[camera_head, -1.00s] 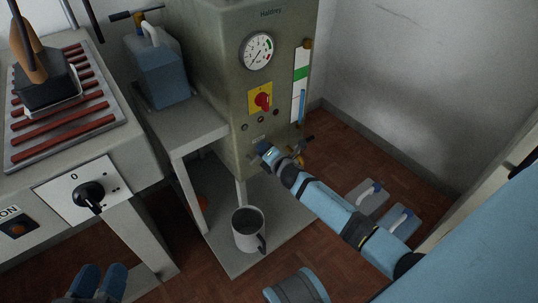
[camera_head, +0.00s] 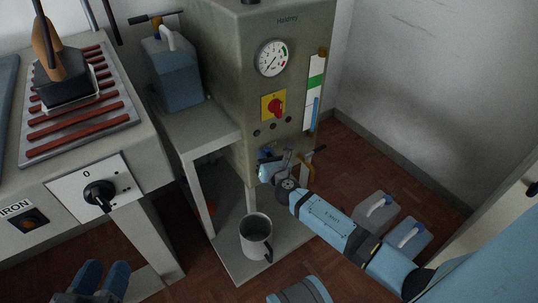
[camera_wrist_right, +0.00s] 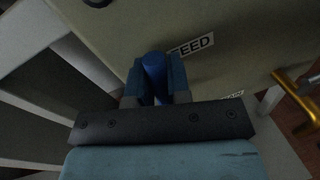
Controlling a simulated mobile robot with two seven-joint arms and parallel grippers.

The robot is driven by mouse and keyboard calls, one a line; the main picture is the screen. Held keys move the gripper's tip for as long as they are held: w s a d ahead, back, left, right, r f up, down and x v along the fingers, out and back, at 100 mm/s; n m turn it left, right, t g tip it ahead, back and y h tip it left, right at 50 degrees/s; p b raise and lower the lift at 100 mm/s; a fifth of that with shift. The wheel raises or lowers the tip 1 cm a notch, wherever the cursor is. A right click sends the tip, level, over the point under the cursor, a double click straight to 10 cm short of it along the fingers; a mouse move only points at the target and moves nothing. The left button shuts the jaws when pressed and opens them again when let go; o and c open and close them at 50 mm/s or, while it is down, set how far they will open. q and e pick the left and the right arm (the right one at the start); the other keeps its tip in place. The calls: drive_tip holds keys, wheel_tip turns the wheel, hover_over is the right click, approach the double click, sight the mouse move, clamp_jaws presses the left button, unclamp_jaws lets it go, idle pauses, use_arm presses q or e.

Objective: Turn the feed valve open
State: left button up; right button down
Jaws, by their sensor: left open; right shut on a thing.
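The feed valve's blue handle (camera_wrist_right: 153,68) shows in the right wrist view, beside a label reading "EED", its first letter hidden. My right gripper (camera_wrist_right: 155,82) is shut on this handle, with a blue finger on each side. In the head view my right gripper (camera_head: 267,165) is at the lower front of the green-grey boiler cabinet (camera_head: 238,75); the handle is hard to tell from the blue fingers there. My left gripper (camera_head: 103,277) is open and empty at the bottom left, away from the cabinet.
A brass drain valve (camera_wrist_right: 297,92) is right of the feed valve. A grey mug (camera_head: 256,237) stands on the low shelf below. A blue jug (camera_head: 173,75) is on the upper shelf. An iron (camera_head: 62,80) rests at left.

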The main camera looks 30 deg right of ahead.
drive_tip(key=shift+a+n, duration=0.45)
drive_tip(key=shift+n, duration=0.45)
use_arm(q)
drive_tip(key=shift+w, duration=0.1)
use_arm(e)
drive_tip(key=shift+a, duration=0.1)
use_arm(q)
drive_tip(key=shift+s+f, duration=0.2)
drive_tip(key=shift+f, duration=0.1)
use_arm(e)
drive_tip(key=shift+s, duration=0.1)
drive_tip(key=c, duration=1.1)
unclamp_jaws()
use_arm(q)
drive_tip(key=shift+r, duration=0.3)
drive_tip(key=shift+w, duration=0.1)
